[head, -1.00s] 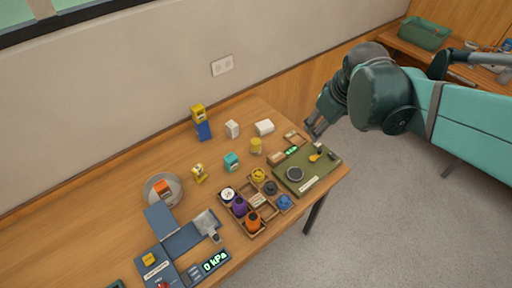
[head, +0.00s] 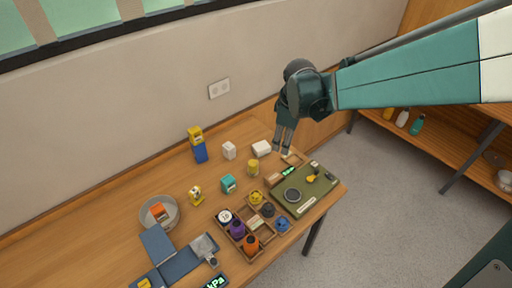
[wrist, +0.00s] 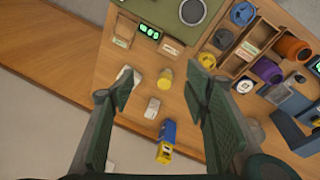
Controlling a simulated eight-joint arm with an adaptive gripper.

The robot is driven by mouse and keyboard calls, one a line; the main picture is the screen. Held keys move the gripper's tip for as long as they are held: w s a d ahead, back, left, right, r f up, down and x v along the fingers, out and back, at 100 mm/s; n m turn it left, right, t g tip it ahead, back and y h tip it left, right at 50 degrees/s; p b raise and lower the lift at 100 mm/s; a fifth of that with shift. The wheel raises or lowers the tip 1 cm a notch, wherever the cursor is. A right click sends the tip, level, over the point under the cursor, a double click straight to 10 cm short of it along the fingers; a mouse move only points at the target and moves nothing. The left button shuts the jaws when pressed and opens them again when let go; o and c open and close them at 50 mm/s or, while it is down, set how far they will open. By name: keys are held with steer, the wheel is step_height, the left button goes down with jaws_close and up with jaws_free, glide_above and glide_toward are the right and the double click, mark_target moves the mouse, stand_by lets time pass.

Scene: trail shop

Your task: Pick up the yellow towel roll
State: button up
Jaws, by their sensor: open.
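The yellow towel roll (head: 253,168) is a small yellow cylinder standing on the wooden table, between a white block and a teal box. In the wrist view the roll (wrist: 166,79) shows between my two fingers, with table around it. My gripper (head: 284,147) is open and empty. It is above the table's back right part, up and to the right of the roll in the head view, and apart from it. In the wrist view the gripper's fingers (wrist: 162,92) are spread wide.
Near the roll are the white block (head: 261,148), a small white box (head: 229,150), the teal box (head: 228,183) and a yellow-topped blue box (head: 198,146). A divided wooden tray (head: 268,230) and a green mat (head: 318,186) lie toward the front right.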

steer(key=w+a+f+n+g, duration=0.1)
steer(key=w+a+f+n, duration=0.25)
steer(key=a+f, duration=0.3)
steer(key=n+g, duration=0.1)
steer(key=n, duration=0.3)
glide_above(254, 163)
steer(key=shift+m+h, duration=0.25)
steer(key=shift+h, duration=0.05)
step_height(254, 163, down, 11)
steer(key=shift+w+a+r, duration=0.1)
steer(key=shift+a+r, duration=0.05)
steer(key=shift+a+f, duration=0.1)
steer(key=shift+f, duration=0.15)
steer(key=shift+f, duration=1.25)
steer(key=shift+f+p, duration=0.55)
steer(key=shift+f, duration=2.1)
steer(key=shift+c, duration=0.4)
steer(key=c, duration=0.9)
